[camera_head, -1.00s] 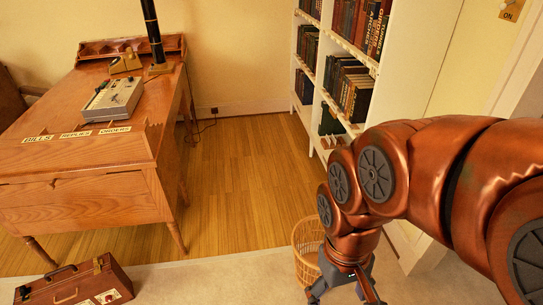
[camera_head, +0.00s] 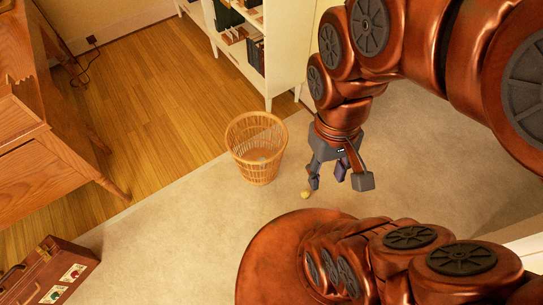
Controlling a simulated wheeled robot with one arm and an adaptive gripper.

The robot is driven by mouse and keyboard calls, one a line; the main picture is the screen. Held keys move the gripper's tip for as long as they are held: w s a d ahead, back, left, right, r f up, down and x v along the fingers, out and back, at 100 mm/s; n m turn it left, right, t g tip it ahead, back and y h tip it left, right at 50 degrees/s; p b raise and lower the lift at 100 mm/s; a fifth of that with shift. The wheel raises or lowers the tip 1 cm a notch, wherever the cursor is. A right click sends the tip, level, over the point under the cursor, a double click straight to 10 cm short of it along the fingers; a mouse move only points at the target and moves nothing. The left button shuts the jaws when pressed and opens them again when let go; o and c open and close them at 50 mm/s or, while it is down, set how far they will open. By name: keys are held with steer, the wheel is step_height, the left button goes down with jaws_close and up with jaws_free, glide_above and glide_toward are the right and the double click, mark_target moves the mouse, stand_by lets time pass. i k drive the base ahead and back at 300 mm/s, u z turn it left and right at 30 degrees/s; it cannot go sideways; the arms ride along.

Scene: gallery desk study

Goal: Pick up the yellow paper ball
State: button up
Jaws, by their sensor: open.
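A small yellow paper ball (camera_head: 306,195) lies on the pale carpet, right of and nearer than the wicker basket. My gripper (camera_head: 338,184) points down with its fingers spread and nothing between them. The ball shows just beside and below the left fingertip in the picture. I cannot tell how high the fingers are above the carpet or whether that finger touches the ball.
A wicker waste basket (camera_head: 257,150) stands left of my gripper, with something pale inside. A white bookcase (camera_head: 280,55) is behind it. A wooden desk (camera_head: 45,175) and a brown suitcase (camera_head: 45,275) are at left. Carpet (camera_head: 180,225) between is clear.

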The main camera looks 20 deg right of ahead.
mark_target(304, 195)
steer(key=k, duration=0.85)
steer(key=u, duration=0.75)
